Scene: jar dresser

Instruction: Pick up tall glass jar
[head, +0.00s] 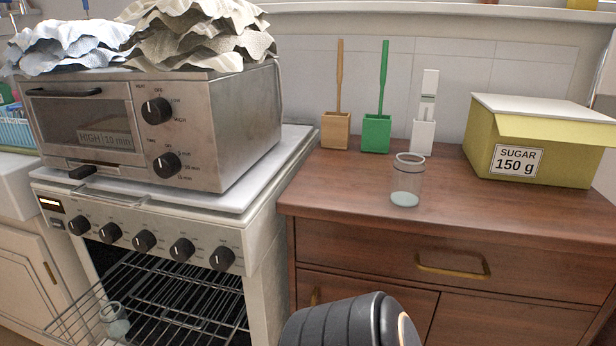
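A clear glass jar (407,182) stands upright on the wooden dresser top (340,190), near its front edge. It has a thick rim and a pale bluish base, and looks empty. A second clear glass jar (115,321) is low at the left, at the open oven by the wire rack; part of it is hard to make out behind the wires. A dark ribbed part of my own arm rises from the bottom middle, in front of the dresser and apart from the jar on top. No gripper fingers show in the head view.
A yellow sugar box (550,143) stands right of the jar. Wooden (336,130), green (376,134) and white (424,137) holders stand behind it. The stove (160,255) with its oven rack out is left, carrying a toaster oven (235,120). The dresser's front left is clear.

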